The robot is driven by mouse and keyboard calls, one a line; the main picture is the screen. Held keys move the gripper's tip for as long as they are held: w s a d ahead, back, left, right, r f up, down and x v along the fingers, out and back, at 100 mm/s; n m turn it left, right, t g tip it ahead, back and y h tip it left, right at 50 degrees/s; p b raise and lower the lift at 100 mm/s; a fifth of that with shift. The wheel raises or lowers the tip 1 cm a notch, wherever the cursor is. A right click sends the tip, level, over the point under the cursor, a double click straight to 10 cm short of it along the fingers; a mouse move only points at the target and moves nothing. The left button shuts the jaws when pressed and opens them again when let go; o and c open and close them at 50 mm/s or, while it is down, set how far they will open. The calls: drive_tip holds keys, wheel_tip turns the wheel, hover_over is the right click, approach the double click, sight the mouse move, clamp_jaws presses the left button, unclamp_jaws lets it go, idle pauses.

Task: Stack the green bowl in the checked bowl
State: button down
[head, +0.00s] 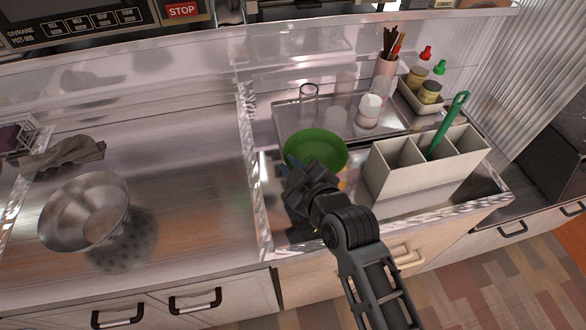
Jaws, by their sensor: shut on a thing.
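The green bowl (318,145) is upright in the middle of the head view, over the dish dryer tray. My gripper (296,170) is at the bowl's near left rim and shut on it. My gripper hides the near left part of the bowl. I cannot make out the checked bowl; a small yellow and orange patch (342,184) shows just below the green bowl, beside my gripper, and I cannot tell what it belongs to.
A white divided holder (381,173) with a green-handled utensil (448,124) stands to the right. Clear glasses (309,103) and white cups (369,109) stand behind the bowl. A metal colander (70,222) sits at the left, with bare counter between.

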drive_tip(key=shift+f, duration=0.65)
drive_tip(key=shift+f, duration=0.2)
drive_tip(key=c, duration=1.1)
unclamp_jaws()
drive_tip(key=shift+r, duration=0.1)
